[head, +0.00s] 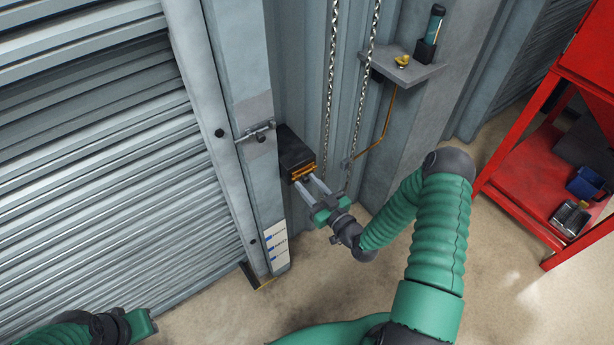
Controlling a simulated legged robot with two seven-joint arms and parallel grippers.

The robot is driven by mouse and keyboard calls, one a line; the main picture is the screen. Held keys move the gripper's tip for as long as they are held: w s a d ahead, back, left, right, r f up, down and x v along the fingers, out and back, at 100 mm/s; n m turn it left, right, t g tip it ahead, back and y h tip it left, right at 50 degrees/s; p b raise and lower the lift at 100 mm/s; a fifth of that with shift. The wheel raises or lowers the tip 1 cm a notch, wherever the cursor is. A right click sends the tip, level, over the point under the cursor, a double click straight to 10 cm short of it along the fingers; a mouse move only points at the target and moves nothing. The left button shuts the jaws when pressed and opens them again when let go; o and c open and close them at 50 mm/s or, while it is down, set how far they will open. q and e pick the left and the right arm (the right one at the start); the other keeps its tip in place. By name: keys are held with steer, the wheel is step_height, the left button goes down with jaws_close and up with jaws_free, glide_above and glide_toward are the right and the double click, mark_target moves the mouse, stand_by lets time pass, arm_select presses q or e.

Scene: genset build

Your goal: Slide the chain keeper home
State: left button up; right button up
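A black box (292,146) is fixed to the wall beside the door post, with a brass-coloured part (304,172) at its lower front edge. It looks like the chain keeper, but I cannot be sure. Two strands of a hanging chain (331,85) run down just to its right. My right gripper (308,182) points up at the brass part from below right. Its two pale fingers are apart, with tips at or very near the brass; I cannot tell whether they grip it. My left gripper (140,324) is at the bottom left, far from the box, its fingers not clear.
A roller door (100,180) fills the left, with a bolt latch (256,132) on its post. A small wall shelf (415,70) holds a teal bottle (434,25) and a yellow item. A red cart (535,185) stands right. The floor below is clear.

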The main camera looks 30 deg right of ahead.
steer(key=shift+d, duration=0.2)
steer(key=shift+c, duration=0.4)
steer(key=shift+d+f, duration=0.1)
steer(key=shift+d, duration=0.05)
steer(key=shift+c, duration=2.5)
jaws_close()
arm_select(q)
steer(key=shift+d, duration=0.25)
steer(key=shift+f, duration=0.1)
arm_select(e)
steer(key=shift+w+d, duration=0.1)
steer(key=shift+d, duration=1.3)
